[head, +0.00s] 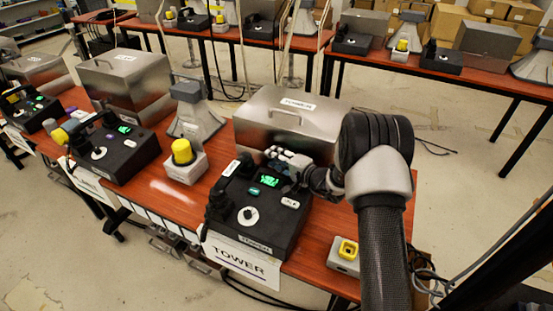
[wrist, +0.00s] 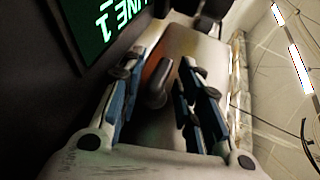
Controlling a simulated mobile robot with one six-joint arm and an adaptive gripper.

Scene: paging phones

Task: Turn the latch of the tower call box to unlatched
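The tower call box (head: 252,108) is a silver metal box with a handled lid and a small label, standing behind the black tower phone console (head: 232,228). My gripper (head: 278,158) is at the box's front, just above the back edge of the console. In the wrist view my gripper (wrist: 162,100) is open, its blue-padded fingers apart. A grey lever, which looks like the latch (wrist: 157,90), shows between the fingers; I cannot tell whether they touch it. In the head view my gripper and arm hide the latch and the box's right side.
The console's green screen (wrist: 108,22) is close beside the left finger in the wrist view. A grey horn speaker (head: 193,120) and a yellow button (head: 182,151) stand left. A yellow-topped grey box (head: 345,257) sits front right on the red table.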

